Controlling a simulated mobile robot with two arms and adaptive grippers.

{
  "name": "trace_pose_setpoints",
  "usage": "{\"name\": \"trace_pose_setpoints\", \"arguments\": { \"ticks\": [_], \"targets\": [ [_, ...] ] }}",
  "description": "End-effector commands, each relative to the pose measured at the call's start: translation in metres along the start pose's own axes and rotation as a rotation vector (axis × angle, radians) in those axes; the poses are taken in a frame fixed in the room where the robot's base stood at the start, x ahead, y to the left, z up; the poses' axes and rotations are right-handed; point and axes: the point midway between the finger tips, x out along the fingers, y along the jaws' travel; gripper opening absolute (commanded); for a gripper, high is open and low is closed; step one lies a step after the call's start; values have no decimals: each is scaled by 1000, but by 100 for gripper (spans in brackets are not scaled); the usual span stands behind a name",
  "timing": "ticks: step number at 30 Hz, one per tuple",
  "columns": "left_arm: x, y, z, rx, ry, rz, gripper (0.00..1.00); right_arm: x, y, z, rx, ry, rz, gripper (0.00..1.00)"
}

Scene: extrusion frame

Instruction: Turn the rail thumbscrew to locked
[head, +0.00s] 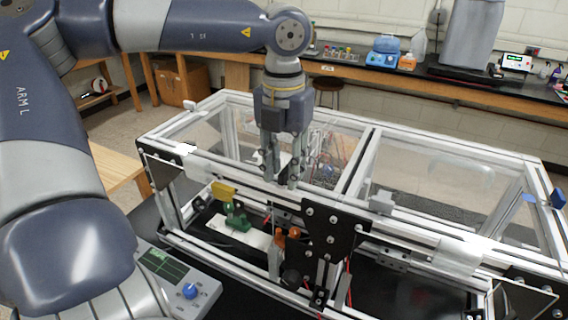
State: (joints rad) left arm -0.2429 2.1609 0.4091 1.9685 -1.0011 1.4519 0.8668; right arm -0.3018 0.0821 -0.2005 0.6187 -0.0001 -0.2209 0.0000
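The aluminium extrusion frame (352,165) stands across the middle of the head view, with a black plate (333,236) bolted at its front centre. A dark round knob (291,279) sits low beside this plate, and a blue knob (558,198) is at the frame's far right corner. I cannot tell which part is the rail thumbscrew, or how it is turned. My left gripper (281,181) points down over the front top rail, left of the black plate. Its two fingers are apart, with nothing visible between them. Whether they touch the rail is unclear. My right gripper is out of view.
A grey control box (177,281) with a screen and blue dial stands at the lower left. Inside the frame are a green part (238,218), a yellow block (223,190) and orange-topped parts (279,240). Clear panels cover parts of the frame's top. Benches stand behind.

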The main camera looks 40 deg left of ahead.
Motion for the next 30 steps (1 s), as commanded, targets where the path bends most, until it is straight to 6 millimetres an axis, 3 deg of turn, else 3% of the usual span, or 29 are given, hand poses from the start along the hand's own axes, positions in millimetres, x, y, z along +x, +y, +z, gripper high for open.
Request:
{"name": "trace_pose_setpoints", "arguments": {
  "ticks": [3, 7, 8, 20, 30],
  "targets": [
    [0, 0, 0, 0, 0, 0, 30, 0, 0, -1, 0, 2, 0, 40],
    [0, 0, 0, 0, 1, 0, 3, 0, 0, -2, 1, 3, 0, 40],
    [0, 0, 0, 0, 1, 0, 0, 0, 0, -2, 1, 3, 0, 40],
    [0, 0, 0, 26, 0, 1, 0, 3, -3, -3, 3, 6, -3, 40],
    [2, 1, 0, 226, 0, 1, 0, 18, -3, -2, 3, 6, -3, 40]
  ]
}}
